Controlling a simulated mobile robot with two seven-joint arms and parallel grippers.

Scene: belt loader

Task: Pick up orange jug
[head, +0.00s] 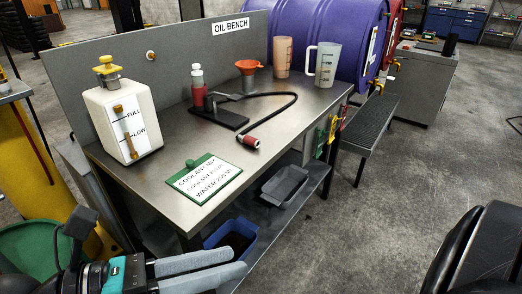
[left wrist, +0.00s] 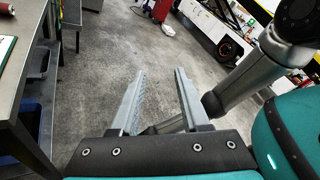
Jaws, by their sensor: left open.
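The orange jug (head: 283,57) is a translucent, orange-tinted cup shape standing upright at the back of the bench, left of a clear jug with a handle (head: 326,64). The left wrist view does not show it. My left gripper (head: 236,262) is in front of the bench's near edge, low in the head view, well away from the jug. Its two grey fingers are apart with nothing between them; they also show in the left wrist view (left wrist: 160,78), over bare floor. My right gripper is in neither view.
The bench (head: 190,120) holds a white coolant tank (head: 122,120), a black stand with a hose (head: 218,117), an orange funnel (head: 248,67) and a green-framed card (head: 204,178). Bins (head: 284,186) sit below.

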